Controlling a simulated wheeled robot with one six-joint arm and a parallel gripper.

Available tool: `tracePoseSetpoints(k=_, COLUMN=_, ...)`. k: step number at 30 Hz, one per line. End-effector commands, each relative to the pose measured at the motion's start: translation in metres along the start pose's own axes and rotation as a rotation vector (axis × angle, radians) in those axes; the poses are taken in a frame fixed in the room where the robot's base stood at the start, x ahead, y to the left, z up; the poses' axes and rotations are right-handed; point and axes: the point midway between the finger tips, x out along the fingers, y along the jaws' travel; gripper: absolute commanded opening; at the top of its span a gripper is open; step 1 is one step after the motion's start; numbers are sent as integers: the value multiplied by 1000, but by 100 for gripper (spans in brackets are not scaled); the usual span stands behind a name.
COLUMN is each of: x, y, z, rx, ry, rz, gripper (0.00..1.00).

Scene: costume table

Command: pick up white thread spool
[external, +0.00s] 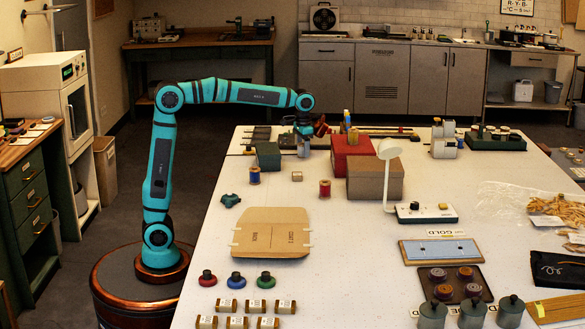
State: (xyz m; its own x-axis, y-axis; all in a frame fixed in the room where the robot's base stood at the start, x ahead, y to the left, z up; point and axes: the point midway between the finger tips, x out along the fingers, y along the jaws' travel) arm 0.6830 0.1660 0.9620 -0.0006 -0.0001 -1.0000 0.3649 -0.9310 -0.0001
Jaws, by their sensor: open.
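My gripper (304,138) is at the end of the teal arm, pointing down over the far left part of the white table. It is open, but its fingertips are small and hard to make out. I cannot clearly pick out a white thread spool; a pale shape below the gripper could be the spool or part of my gripper. A red thread spool (325,189) stands upright on the table, nearer the camera than the gripper. A blue thread spool (254,176) stands to the left of it.
A green box (268,156) stands just left of my gripper. A red box (350,153) and a brown box (376,180) stand to its right. The table between the cardboard folder (272,232) and the lamp is mostly clear.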

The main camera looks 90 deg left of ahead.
Motion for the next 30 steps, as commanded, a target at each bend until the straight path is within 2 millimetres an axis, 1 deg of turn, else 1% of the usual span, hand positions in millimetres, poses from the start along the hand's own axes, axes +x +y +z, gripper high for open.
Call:
tracePoseSetpoints(k=3, x=6, y=0, z=0, rx=0, ry=0, rz=0, gripper=63)
tracePoseSetpoints(k=8, x=5, y=0, z=0, rx=0, ry=0, rz=0, gripper=63)
tracePoseSetpoints(k=12, x=5, y=0, z=0, rx=0, ry=0, rz=0, gripper=36)
tracePoseSetpoints(k=14, x=5, y=0, z=0, rx=0, ry=0, rz=0, gripper=24)
tracePoseSetpoints(k=15, x=5, y=0, z=0, rx=0, ry=0, rz=0, gripper=16)
tracePoseSetpoints(k=16, x=5, y=0, z=0, rx=0, ry=0, rz=0, gripper=15)
tracePoseSetpoints(k=24, x=3, y=0, z=0, rx=0, ry=1, rz=0, gripper=15)
tracePoseSetpoints(k=26, x=-2, y=0, z=0, rx=0, ry=2, rz=0, gripper=15)
tracePoseSetpoints(k=30, x=-21, y=0, z=0, rx=0, ry=4, rz=0, gripper=15)
